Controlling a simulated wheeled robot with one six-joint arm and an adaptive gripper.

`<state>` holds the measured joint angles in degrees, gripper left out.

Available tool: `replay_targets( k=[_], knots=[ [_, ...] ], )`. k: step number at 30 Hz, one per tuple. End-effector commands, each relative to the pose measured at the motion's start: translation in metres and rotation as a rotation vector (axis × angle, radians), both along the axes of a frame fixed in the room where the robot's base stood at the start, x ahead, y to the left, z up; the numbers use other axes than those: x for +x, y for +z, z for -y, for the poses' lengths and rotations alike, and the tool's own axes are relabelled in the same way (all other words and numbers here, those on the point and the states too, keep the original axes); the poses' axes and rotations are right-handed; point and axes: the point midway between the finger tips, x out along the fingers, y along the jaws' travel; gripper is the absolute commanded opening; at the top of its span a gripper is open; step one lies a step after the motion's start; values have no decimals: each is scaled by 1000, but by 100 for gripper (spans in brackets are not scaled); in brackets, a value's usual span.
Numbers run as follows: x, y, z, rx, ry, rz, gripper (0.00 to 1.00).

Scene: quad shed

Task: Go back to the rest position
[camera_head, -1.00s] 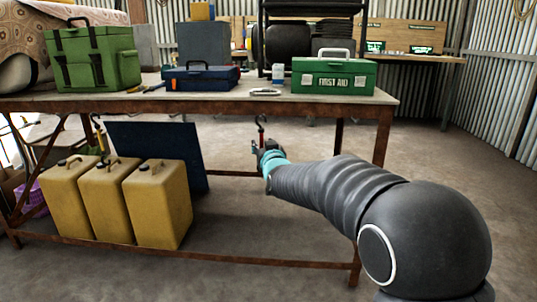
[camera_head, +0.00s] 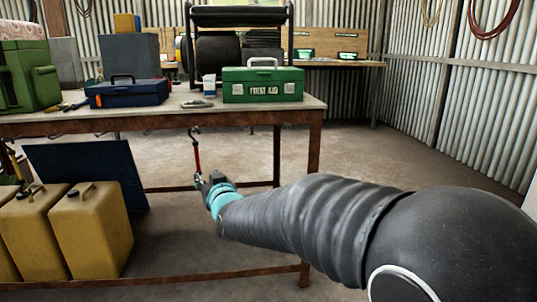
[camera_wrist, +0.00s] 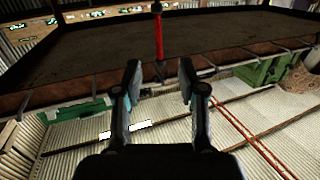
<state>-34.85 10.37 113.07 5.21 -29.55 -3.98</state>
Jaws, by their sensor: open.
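My gripper (camera_head: 207,183) is at the end of my outstretched arm, below the height of the tabletop and in front of the workbench (camera_head: 150,124). In the wrist view its two fingers (camera_wrist: 159,85) stand apart with nothing between them. A red-shafted tool with a dark hooked end (camera_head: 196,150) shows upright just above the gripper in the head view. In the wrist view the red shaft (camera_wrist: 158,35) appears beyond the fingertips, in line with the gap. I cannot tell what it hangs from.
The floor (camera_head: 400,150) to the right is clear.

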Motion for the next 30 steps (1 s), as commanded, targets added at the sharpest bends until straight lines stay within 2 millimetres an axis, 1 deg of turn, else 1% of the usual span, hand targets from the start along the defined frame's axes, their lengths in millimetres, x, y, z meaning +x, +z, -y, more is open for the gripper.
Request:
replay_targets(
  k=[2, 4, 5, 6, 8, 9, 11, 12, 14, 15, 17, 18, 20, 21, 23, 24, 27, 30],
  knots=[
    [-4, -26, 1, -51, 7, -88, 41],
    [-15, -62, 5, -122, 16, -203, 41],
    [-22, -77, 9, -155, 21, -256, 41],
    [-33, -93, 15, -196, 25, -321, 41],
    [-51, -109, 30, -252, 25, -413, 41],
    [-63, -116, 44, -287, 21, -472, 41],
    [-82, -123, 69, -335, 4, -559, 41],
    [-95, -125, 88, -364, -10, -615, 41],
    [-117, -124, 118, -402, -32, -695, 41],
    [-132, -123, 138, -423, -51, -749, 41],
    [-154, -118, 167, -447, -78, -818, 41],
    [-168, -115, 185, -460, -98, -860, 41],
    [-189, -108, 211, -472, -127, -916, 41],
    [-203, -104, 227, -478, -147, -951, 41],
    [-224, -96, 249, -481, -178, -995, 41],
    [-237, -91, 263, -481, -199, -1021, 41],
    [-268, -76, 295, -470, -252, -1069, 41],
    [-294, -61, 321, -445, -310, -1091, 41]
  ],
)
